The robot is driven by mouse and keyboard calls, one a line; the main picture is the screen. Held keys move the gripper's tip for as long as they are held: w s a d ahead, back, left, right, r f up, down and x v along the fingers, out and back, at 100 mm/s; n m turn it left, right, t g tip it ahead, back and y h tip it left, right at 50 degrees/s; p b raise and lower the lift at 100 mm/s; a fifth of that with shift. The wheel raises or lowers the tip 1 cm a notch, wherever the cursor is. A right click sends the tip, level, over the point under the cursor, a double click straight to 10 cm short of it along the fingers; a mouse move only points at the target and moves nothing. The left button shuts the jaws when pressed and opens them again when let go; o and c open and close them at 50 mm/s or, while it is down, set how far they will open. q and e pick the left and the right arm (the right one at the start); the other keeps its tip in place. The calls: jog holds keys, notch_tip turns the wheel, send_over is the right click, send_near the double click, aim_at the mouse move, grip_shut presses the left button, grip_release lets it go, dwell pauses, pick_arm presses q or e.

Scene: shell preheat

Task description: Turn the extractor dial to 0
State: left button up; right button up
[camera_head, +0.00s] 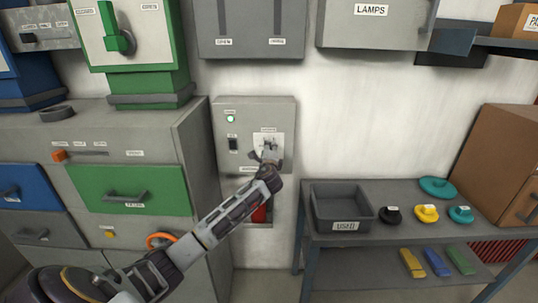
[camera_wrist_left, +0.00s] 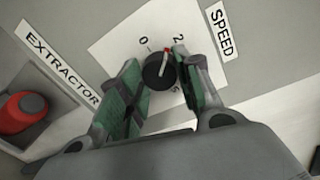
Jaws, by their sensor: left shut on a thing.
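The extractor dial (camera_wrist_left: 158,72) is a small black round knob with a red-tipped pointer, on a white plate (camera_wrist_left: 110,42) labelled SPEED. Its pointer lies between the 0 and 2 marks in the left wrist view; other marks are partly hidden. My left gripper (camera_wrist_left: 160,78) has its green-padded fingers on both sides of the knob and is shut on it. In the head view my left gripper (camera_head: 269,153) reaches the grey control box (camera_head: 280,104) on the wall and mostly hides the dial. My right gripper is out of view.
The box carries a green lamp (camera_head: 230,118) and a black switch (camera_head: 233,143). A red button (camera_wrist_left: 22,112) shows in the left wrist view. A grey cabinet (camera_head: 189,150) stands left; a table (camera_head: 410,235) with a grey bin (camera_head: 345,207) and coloured discs stands right.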

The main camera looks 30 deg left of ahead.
pick_arm(q)
jog(key=n+b, duration=0.2)
jog(key=n, duration=0.2)
jog(key=n+b, duration=0.2)
jog(key=n, duration=0.3)
jog(key=shift+a+f+t+h, duration=0.1)
jog(key=shift+t+h, duration=0.2)
jog(key=shift+h, duration=0.1)
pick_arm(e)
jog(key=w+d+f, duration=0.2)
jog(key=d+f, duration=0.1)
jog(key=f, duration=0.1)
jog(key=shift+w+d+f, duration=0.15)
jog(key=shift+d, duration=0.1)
